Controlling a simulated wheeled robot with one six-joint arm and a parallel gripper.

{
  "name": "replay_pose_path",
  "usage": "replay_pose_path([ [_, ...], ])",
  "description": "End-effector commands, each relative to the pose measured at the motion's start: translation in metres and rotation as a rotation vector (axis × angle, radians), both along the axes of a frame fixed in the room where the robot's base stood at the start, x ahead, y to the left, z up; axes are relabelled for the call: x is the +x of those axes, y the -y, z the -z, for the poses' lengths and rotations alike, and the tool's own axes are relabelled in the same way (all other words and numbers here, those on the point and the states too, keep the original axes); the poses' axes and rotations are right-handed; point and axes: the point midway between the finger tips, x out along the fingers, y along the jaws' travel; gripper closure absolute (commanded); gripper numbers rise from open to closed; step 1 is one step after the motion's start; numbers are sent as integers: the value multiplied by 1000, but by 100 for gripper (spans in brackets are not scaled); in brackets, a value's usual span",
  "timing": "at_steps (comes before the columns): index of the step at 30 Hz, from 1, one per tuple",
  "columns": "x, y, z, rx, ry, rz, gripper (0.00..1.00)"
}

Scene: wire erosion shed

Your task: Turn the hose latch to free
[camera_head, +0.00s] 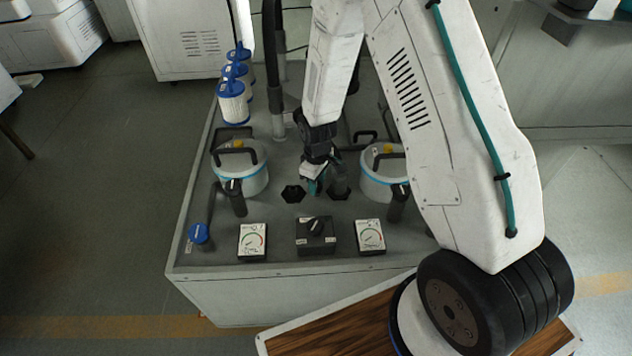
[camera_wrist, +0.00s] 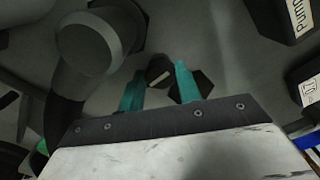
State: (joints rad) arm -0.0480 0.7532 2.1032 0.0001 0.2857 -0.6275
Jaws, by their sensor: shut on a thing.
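My gripper (camera_head: 314,186) reaches down to the middle of the grey bench top, between two white lidded canisters. In the wrist view its two teal fingers (camera_wrist: 160,82) stand on either side of a small dark round latch (camera_wrist: 158,72) with a pale line across its face. The gripper is shut on this latch. In the head view the latch is hidden by the gripper. A thick grey hose end (camera_wrist: 88,42) with a round collar lies just left of the fingers in the wrist view. A black hexagonal fitting (camera_wrist: 205,88) is partly hidden behind the right finger.
The left canister (camera_head: 252,180) and right canister (camera_head: 376,186) flank my gripper. A black selector box (camera_head: 302,238) sits between two gauges (camera_head: 252,243) (camera_head: 370,237) at the front. A blue knob (camera_head: 198,234) is front left. Filter cartridges (camera_head: 233,105) and an upright hose (camera_head: 274,70) stand behind.

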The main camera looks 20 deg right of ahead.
Motion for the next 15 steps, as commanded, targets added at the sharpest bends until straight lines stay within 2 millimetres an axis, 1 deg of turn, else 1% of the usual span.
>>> replay_pose_path([
  [6, 2, 0, -1, 0, 4, -78, 89],
  [15, 2, 1, -1, 0, 4, -111, 89],
])
